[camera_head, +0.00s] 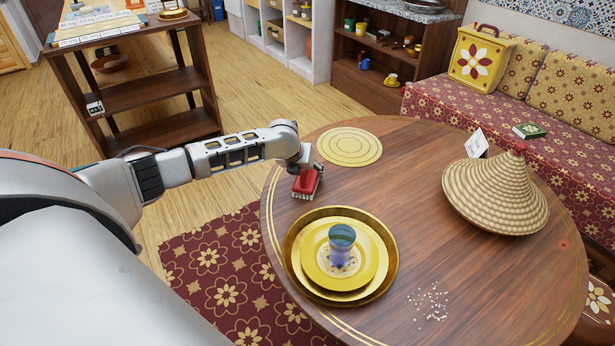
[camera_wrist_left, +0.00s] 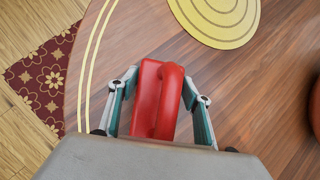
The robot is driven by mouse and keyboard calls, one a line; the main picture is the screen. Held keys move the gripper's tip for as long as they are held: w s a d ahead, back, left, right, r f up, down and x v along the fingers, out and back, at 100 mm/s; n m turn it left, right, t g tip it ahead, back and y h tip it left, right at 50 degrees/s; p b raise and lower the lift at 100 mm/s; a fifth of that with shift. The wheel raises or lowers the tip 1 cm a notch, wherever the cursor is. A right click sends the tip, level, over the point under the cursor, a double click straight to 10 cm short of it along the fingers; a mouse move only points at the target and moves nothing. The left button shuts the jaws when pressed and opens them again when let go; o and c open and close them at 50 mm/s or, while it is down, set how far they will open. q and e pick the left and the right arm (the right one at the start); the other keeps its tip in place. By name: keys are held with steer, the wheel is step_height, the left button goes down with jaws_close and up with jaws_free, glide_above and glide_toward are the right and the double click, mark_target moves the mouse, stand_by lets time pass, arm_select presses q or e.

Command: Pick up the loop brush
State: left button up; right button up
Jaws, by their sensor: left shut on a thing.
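The loop brush (camera_head: 307,184) is red with a looped handle and pale bristles on its underside. It is at the left edge of the round wooden table (camera_head: 420,190), below the yellow round mat. My left gripper (camera_head: 305,170) is over it. In the left wrist view the red brush (camera_wrist_left: 157,98) sits between the two fingers of my left gripper (camera_wrist_left: 158,100), which is shut on it. I cannot tell whether the bristles touch the table. My right gripper is not in view.
A brass tray (camera_head: 292,262) with a yellow plate and a blue glass (camera_head: 342,243) stands near the front. A yellow mat (camera_head: 349,147), a woven cone lid (camera_head: 495,195), a white card (camera_head: 476,144) and scattered crumbs (camera_head: 428,304) are also on the table. Its middle is clear.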

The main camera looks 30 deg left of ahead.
arm_select(q)
step_height(320, 180, up, 19)
steer(key=p, duration=0.4)
steer(key=shift+r, duration=0.15)
steer(key=shift+c, duration=1.3)
steer(key=shift+r, duration=0.35)
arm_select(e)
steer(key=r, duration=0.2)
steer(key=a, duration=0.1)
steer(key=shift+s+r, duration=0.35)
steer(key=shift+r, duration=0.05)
arm_select(q)
steer(key=shift+o, duration=1.2)
